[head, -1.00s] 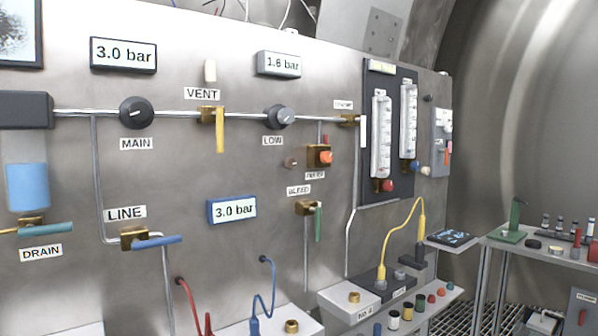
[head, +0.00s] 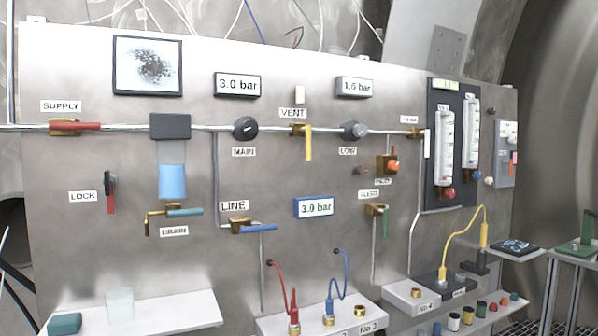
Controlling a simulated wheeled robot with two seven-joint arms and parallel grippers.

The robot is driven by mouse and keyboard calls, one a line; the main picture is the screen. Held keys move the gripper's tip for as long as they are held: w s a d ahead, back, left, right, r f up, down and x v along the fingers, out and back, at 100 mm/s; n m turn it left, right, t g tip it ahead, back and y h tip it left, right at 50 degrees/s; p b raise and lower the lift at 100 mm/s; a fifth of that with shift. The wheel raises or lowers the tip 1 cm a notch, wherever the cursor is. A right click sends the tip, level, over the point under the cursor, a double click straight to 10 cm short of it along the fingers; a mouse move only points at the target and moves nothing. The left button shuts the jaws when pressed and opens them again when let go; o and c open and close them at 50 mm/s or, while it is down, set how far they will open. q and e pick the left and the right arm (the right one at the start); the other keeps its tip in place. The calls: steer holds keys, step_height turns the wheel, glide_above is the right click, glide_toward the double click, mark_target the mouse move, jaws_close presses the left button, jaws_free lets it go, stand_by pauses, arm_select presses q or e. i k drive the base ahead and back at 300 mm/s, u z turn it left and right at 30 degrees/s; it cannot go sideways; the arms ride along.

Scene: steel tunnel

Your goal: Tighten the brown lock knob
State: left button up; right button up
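A separate LOCK label (head: 83,197) stands at the far left of the panel, beside a red-handled lever (head: 110,193) that hangs down. Neither of my grippers shows in the head view.
Shelves (head: 150,317) jut out below with hoses and fittings. The space before the knob looks clear.

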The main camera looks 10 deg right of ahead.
mark_target(361, 170)
steer(key=u, duration=0.3)
steer(key=i, duration=0.9)
steer(key=z, duration=0.2)
